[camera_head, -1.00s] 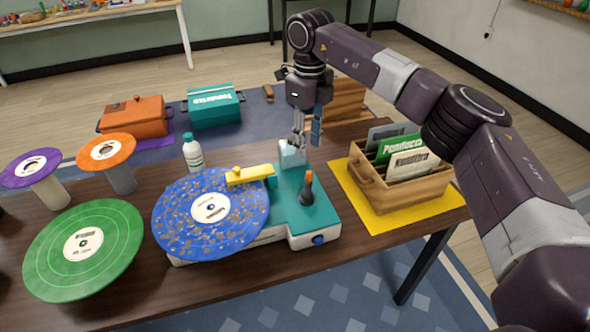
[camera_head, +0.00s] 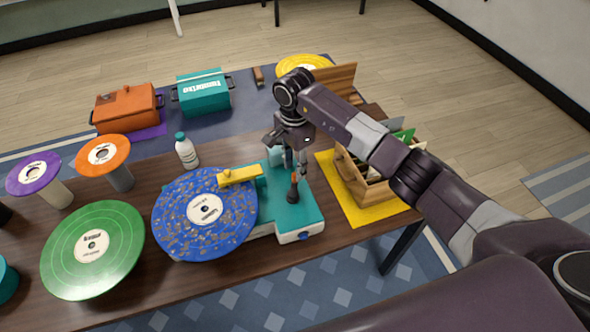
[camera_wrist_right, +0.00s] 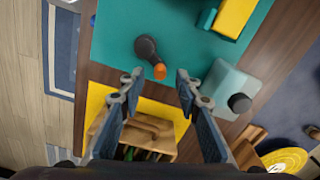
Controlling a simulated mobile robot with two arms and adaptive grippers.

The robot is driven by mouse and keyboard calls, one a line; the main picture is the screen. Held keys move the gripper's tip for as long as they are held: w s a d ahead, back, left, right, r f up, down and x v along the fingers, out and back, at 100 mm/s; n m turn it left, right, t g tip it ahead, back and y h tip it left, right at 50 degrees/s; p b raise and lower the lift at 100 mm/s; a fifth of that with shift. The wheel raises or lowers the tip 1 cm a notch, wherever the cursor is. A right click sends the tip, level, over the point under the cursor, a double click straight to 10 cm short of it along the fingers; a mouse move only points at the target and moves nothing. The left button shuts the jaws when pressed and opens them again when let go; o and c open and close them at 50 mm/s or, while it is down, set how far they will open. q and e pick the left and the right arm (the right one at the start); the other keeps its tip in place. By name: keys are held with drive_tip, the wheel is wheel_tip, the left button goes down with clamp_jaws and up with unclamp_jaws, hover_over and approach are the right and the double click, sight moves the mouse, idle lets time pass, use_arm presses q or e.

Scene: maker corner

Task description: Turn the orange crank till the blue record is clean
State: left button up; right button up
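The blue record (camera_head: 180,232) lies on the teal-topped cleaning machine (camera_head: 310,216), with brown specks all over it. A yellow bar (camera_head: 240,176) reaches over its edge. The crank (camera_head: 292,197) stands on the machine's right part, with a dark base and an orange handle; it also shows in the right wrist view (camera_wrist_right: 146,47), its orange tip pointing between my fingers. My right gripper (camera_wrist_right: 157,76) is open and empty, its fingertips on either side of the orange tip in that view. In the head view my right gripper (camera_head: 296,168) is at the crank; contact is unclear. My left gripper is out of view.
A wooden record crate (camera_head: 375,200) stands on a yellow mat just right of the machine. A white bottle (camera_head: 186,152) stands behind the blue record. A green record (camera_head: 120,240) and purple and orange records on stands are at left. Orange and teal boxes are farther back.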

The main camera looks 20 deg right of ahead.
sight(294, 187)
drive_tip(key=shift+f+p, duration=0.4)
drive_tip(key=shift+f, duration=1.6)
clamp_jaws()
